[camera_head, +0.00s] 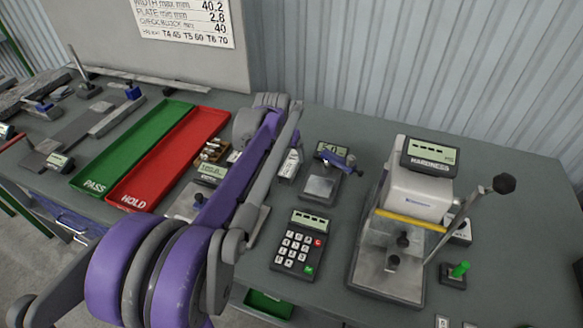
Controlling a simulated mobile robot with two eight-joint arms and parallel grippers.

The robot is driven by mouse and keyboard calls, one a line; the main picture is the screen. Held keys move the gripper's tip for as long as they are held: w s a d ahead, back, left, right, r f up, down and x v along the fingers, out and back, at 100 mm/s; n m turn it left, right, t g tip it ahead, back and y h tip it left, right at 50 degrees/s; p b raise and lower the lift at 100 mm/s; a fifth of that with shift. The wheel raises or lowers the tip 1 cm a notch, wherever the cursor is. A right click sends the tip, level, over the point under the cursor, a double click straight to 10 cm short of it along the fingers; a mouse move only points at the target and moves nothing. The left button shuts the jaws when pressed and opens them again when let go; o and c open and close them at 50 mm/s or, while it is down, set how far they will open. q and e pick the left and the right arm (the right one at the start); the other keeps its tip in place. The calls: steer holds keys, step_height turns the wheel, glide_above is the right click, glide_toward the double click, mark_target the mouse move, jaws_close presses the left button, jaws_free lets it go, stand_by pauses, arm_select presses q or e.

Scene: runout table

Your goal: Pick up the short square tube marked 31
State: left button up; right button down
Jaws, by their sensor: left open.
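I cannot read a mark 31 on anything in view. A small grey block with a white label (289,165) stands on the table just right of my left forearm; its marking is too small to read. My left arm, purple and grey, rises from the bottom left and folds back over the table. My left gripper (220,272) is open near the front edge, left of the keypad; its fingers are partly hidden by the arm, and I see nothing held. The arm hides part of the table behind it. My right gripper is not in view.
A green PASS tray (130,143) and red HOLD tray (172,155) lie left. Right of my arm are a small scale (321,188), a keypad (299,243) and a hardness tester (415,190) with a raised lever. Long bars (115,118) lie far left. The right table end is mostly clear.

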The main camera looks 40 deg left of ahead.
mark_target(291, 163)
arm_select(q)
steer(key=shift+x, duration=3.2)
steer(key=shift+s+d, duration=0.15)
steer(key=shift+s, duration=0.05)
jaws_close()
